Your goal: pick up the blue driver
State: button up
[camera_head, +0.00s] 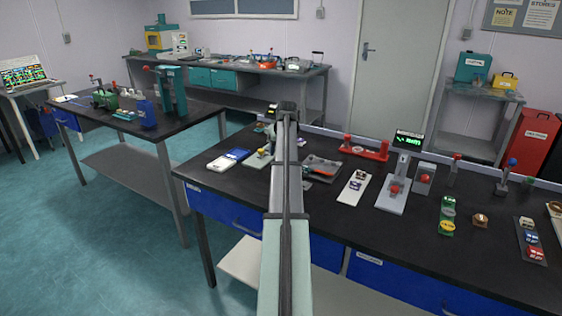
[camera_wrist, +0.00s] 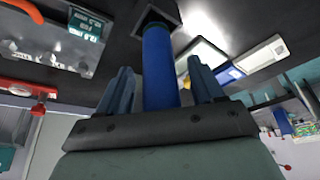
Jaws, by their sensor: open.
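The blue driver (camera_wrist: 160,70) shows in the wrist view as an upright blue handle. Its far end meets a dark square opening or holder (camera_wrist: 156,20). My gripper (camera_wrist: 161,88) is open, with one finger on each side of the blue handle. Gaps show between the fingers and the handle, so it does not look gripped. In the head view my arm covers the spot where it reaches over the black bench (camera_head: 440,262), and I cannot make out the driver or my fingertips there.
On the bench, a blue-and-white case (camera_head: 228,158) lies left of my arm. A grey tray (camera_head: 322,168), a white plate (camera_head: 353,187), a red-handled fixture (camera_head: 365,148) and an instrument with a green display (camera_head: 408,139) stand to the right. The bench's front right has free room.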

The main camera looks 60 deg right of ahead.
jog(key=shift+d+f, duration=0.1)
jog(key=shift+f, duration=0.15)
jog(key=c, duration=1.2)
